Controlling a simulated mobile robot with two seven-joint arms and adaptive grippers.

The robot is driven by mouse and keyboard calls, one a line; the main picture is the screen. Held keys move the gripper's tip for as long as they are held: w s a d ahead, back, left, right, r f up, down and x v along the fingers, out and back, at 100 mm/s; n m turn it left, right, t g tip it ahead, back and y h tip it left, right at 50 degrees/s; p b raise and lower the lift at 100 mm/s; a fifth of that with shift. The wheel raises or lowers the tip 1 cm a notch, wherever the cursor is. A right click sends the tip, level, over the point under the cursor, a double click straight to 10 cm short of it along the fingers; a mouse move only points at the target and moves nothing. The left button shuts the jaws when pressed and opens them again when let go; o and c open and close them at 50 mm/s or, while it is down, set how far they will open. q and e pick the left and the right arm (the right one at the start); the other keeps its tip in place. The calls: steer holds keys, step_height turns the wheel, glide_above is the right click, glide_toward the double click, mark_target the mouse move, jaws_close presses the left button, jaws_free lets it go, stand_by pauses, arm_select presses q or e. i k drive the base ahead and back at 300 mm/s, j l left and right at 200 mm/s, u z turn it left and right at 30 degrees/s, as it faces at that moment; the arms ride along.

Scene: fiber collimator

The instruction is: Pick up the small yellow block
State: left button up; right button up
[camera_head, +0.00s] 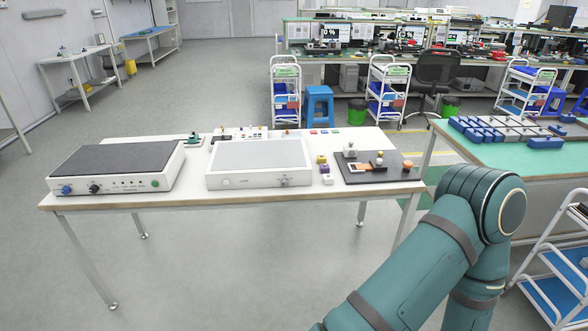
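A small yellow block (324,168) sits on the white table (225,199), in the gap between the white-topped instrument and the dark plate. A small purple and yellow piece (321,158) is just behind it, and a small white block (327,180) is in front of it. They are small here, so their exact shapes are hard to tell. My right arm rises from the bottom right, in front of the table's right end, and its gripper is not in view. My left arm and gripper are not in view.
A dark-topped instrument (117,163) fills the table's left side. The white-topped instrument (258,154) stands in the middle. The dark plate (367,176) at right carries small parts. Several small pieces line the back edge. A green-topped table (505,155) stands at right.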

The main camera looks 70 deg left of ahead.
mark_target(321, 159)
steer(key=u, duration=2.25)
